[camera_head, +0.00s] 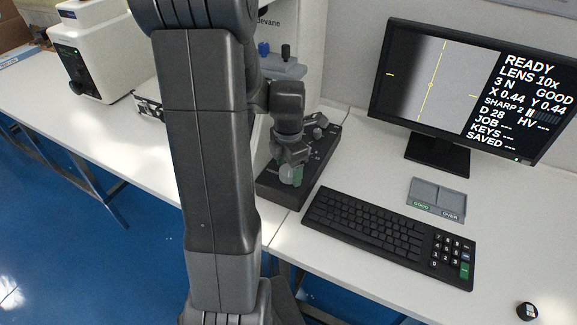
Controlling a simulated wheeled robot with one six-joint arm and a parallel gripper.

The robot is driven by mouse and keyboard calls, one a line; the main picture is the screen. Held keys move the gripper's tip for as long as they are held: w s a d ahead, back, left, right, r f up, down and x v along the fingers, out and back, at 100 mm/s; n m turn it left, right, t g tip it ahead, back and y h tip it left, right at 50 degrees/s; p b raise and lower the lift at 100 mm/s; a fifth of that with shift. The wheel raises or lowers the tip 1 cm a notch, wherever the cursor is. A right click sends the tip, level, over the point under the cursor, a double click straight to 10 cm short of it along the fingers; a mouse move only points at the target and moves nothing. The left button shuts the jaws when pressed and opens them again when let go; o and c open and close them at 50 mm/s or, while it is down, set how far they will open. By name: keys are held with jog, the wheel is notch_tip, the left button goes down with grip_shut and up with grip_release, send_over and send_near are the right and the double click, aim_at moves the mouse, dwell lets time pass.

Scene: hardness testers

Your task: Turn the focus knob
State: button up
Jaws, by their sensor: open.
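A black control box (272,193) stands on the white table at the base of the tester. A pale round knob (286,172) and a green part (298,176) show near its front end. Small dark knobs (318,131) show at its far end. I cannot tell from labels which one is the focus knob. My gripper (291,163) points down right above the pale knob, close to it. Its jaws are open; whether they touch the knob is hidden.
A keyboard (385,235) lies to the right of the box. A grey two-part tray (437,187) marked GOOD and OVER lies behind it. A small black round piece (527,311) sits at lower right. A white machine (100,60) stands at left. My arm hides part of the tester.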

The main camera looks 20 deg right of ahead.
jog(key=c, duration=1)
jog(key=shift+m, duration=0.4)
